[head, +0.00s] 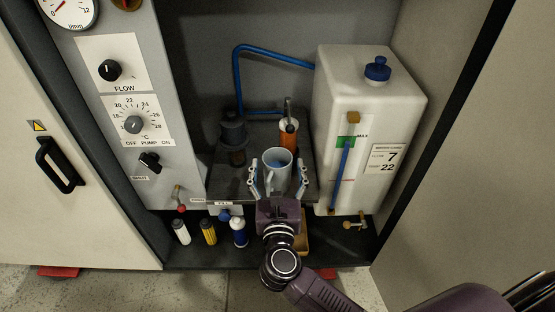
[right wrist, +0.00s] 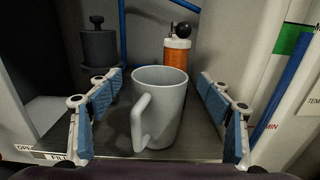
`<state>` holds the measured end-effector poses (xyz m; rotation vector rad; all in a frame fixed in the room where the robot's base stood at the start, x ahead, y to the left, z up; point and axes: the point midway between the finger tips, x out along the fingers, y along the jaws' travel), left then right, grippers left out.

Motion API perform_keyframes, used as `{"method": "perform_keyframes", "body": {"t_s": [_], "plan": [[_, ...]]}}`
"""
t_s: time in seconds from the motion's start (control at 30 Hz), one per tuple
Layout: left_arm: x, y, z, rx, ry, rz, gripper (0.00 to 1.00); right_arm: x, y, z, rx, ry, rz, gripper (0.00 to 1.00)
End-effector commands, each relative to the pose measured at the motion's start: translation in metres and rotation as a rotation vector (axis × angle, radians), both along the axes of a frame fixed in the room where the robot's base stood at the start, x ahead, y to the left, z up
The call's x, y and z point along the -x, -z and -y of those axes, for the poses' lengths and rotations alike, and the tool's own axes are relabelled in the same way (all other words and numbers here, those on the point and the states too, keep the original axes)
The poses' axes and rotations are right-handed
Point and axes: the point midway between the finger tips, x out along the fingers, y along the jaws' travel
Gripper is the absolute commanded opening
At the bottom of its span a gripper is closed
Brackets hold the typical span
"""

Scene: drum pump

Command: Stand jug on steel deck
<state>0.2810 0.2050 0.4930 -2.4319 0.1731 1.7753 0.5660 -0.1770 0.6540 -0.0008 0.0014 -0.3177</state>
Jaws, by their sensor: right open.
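The pale grey jug (head: 277,171) stands upright on the dark steel deck (head: 222,186), near its front edge. In the right wrist view the jug (right wrist: 166,107) shows its handle towards me, to the left of its middle, and its base appears to rest on the deck (right wrist: 110,143). My right gripper (head: 278,182) is open, with one finger on each side of the jug. In the right wrist view both blue finger pads are clear of the jug, with gaps on both sides. My left gripper is not in view.
An orange cylinder (head: 288,134) and a dark pump-like part (head: 233,136) stand behind the jug. A white tank (head: 364,110) is close on the right, the control panel (head: 126,90) on the left. Several small bottles, one yellow (head: 208,231), stand below the deck.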

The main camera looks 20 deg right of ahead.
Motion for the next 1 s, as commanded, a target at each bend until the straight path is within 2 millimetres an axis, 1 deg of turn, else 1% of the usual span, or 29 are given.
{"method": "perform_keyframes", "body": {"t_s": [0.03, 0.2, 0.3, 0.4, 0.53, 0.67, 0.73, 0.77, 0.87, 0.97, 1.0], "plan": [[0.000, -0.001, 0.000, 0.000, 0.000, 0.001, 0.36, 0.012, 0.001, -0.004, -0.003, -0.001, -0.004, 0.72], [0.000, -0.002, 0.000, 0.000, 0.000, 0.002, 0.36, 0.047, 0.001, -0.016, -0.004, 0.000, -0.004, 0.72], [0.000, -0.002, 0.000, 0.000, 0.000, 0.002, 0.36, 0.065, 0.000, -0.021, -0.003, 0.000, -0.003, 0.72], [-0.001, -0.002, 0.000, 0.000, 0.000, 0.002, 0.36, 0.078, 0.001, -0.025, -0.001, 0.000, -0.002, 0.72], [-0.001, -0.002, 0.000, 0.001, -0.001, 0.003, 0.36, 0.087, 0.000, -0.029, -0.001, 0.000, -0.001, 0.72], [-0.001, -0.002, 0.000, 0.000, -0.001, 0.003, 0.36, 0.089, -0.001, -0.030, -0.001, 0.000, 0.001, 0.72], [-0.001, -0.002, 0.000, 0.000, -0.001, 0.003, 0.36, 0.089, -0.005, -0.031, 0.015, -0.010, 0.009, 0.72], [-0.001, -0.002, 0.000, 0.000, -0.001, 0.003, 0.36, 0.088, -0.008, -0.033, 0.032, -0.020, 0.016, 0.72], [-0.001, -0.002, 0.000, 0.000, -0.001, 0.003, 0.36, 0.083, -0.030, -0.044, 0.144, -0.087, 0.059, 0.72], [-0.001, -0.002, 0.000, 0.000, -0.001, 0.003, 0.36, 0.081, -0.061, -0.069, 0.357, -0.198, 0.127, 0.72], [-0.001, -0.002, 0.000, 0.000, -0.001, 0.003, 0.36, 0.082, -0.073, -0.081, 0.466, -0.245, 0.155, 0.72]]}}
